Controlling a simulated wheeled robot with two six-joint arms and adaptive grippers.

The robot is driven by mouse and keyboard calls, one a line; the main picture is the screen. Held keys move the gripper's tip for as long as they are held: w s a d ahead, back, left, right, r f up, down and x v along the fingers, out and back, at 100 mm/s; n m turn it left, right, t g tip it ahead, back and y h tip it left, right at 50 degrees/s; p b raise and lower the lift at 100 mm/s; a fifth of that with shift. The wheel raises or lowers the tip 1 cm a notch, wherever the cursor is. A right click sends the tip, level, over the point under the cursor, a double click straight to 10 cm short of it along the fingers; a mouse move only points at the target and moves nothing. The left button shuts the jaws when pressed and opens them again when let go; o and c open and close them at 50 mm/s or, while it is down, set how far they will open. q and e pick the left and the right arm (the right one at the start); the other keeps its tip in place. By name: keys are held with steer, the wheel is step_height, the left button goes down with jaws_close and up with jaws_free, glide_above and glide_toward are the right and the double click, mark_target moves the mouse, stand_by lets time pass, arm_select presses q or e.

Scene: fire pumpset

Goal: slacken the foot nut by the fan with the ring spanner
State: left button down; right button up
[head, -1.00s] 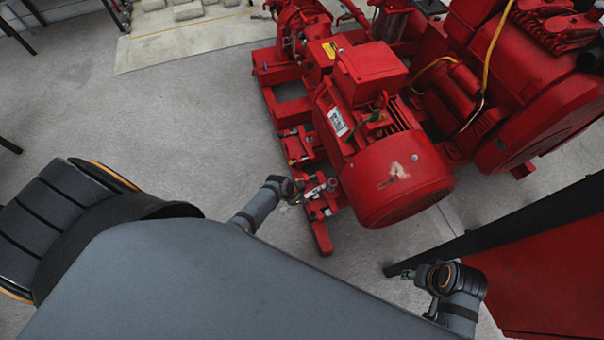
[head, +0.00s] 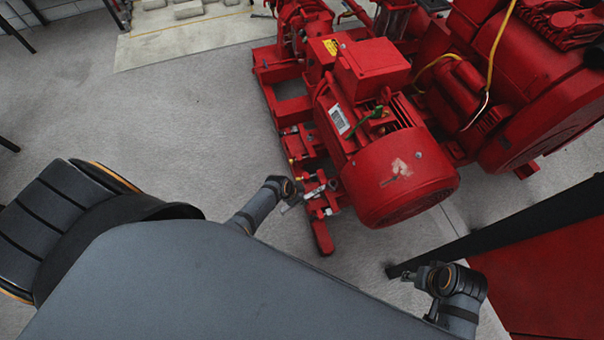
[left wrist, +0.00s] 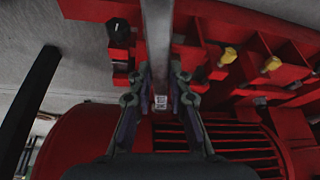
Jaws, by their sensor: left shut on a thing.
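My left gripper (head: 296,200) is beside the red base rail, near the fan end of the red motor (head: 400,180). In the left wrist view its two fingers (left wrist: 160,103) are shut on the metal ring spanner (left wrist: 158,40). The spanner's shank runs up out of that picture, so its far end is hidden there. In the head view the spanner (head: 318,192) reaches over the motor's foot area. The foot nut is too small to make out, and I cannot tell whether the ring is around it. My right gripper (head: 405,276) is small and away from the motor, its jaws unclear.
Yellow-headed bolts (left wrist: 229,56) and a black knob (left wrist: 118,30) stand on the red frame around the spanner. The motor's ribbed body lies close below the fingers. A dark post and red panel (head: 550,270) are near my right arm.

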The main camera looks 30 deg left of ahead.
arm_select(q)
steer(key=shift+f+b, duration=1.2)
steer(key=shift+f, duration=0.15)
arm_select(e)
steer(key=shift+f, duration=1.15)
arm_select(q)
steer(key=shift+s+d+n+t+y+p, duration=0.1)
steer(key=shift+s+d+n+y+p, duration=0.2)
steer(key=shift+d+n+p, duration=0.35)
steer(key=shift+s+d+n+t+y+p, duration=0.15)
steer(key=shift+s+d+n+p, duration=0.2)
steer(key=shift+d+n+p, duration=0.35)
steer(key=shift+s+d+n+t+y+p, duration=0.1)
steer(key=shift+s+d+n+y+p, duration=0.2)
steer(key=shift+d+n, duration=0.4)
steer(key=shift+d, duration=0.1)
arm_select(e)
step_height(320, 180, down, 13)
steer(key=s+d, duration=0.1)
steer(key=d, duration=0.2)
steer(key=shift+r, duration=0.15)
arm_select(q)
steer(key=shift+w+a+m, duration=0.1)
steer(key=shift+a+m, duration=0.25)
steer(key=shift+m, duration=0.1)
steer(key=shift+r, duration=0.1)
